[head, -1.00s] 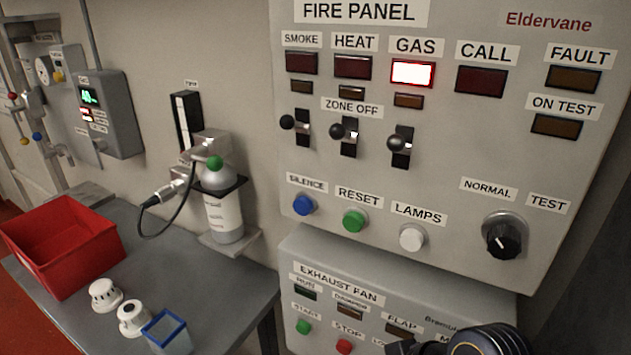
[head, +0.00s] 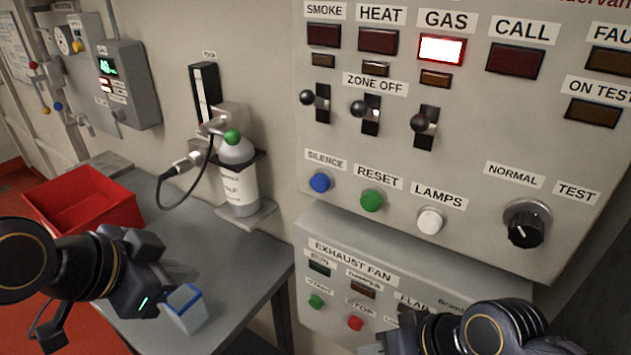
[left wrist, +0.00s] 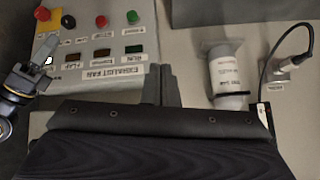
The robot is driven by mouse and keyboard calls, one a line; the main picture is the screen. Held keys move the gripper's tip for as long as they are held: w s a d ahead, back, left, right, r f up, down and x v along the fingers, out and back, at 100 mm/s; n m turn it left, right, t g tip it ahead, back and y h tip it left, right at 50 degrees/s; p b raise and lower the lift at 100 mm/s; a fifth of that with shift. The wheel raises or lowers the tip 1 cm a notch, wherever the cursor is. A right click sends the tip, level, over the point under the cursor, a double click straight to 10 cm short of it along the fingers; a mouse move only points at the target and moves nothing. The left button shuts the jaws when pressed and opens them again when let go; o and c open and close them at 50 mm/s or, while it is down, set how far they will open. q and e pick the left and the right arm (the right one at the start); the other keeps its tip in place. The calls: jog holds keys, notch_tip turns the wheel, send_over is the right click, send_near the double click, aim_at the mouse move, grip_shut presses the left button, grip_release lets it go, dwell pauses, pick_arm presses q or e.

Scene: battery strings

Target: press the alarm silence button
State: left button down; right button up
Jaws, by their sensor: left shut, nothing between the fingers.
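The fire panel (head: 460,225) fills the right of the head view. Its blue button (head: 320,182) sits under the SILENCE label (head: 326,160), left of the green RESET button (head: 371,200). The GAS lamp (head: 441,50) is lit. My left gripper (head: 178,272) is over the table, left of and below the blue button, well apart from it. Its fingers are shut and empty, seen in the left wrist view (left wrist: 165,85). My right gripper (head: 385,342) is low before the exhaust fan panel, partly cut off; its jaws are unclear.
The exhaust fan panel (head: 320,230) is below the fire panel. The grey table (head: 240,265) holds a red bin (head: 85,205) and a blue-rimmed container (head: 186,310) near my left gripper.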

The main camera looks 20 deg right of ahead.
aim_at(321, 183)
pick_arm(q)
jog(key=d+r+m, duration=0.5)
jog(key=d+m, duration=0.1)
jog(key=d, duration=0.6)
jog(key=shift+s+d+h, duration=0.15)
jog(key=shift+h, duration=0.25)
jog(key=w+d+p, duration=0.3)
jog(key=w+d, duration=0.2)
jog(key=d, duration=0.2)
jog(key=shift+w, duration=0.2)
jog(key=shift+w, duration=0.1)
dwell(1.1)
jog(key=shift+w+d, duration=0.2)
jog(key=shift+d, duration=0.1)
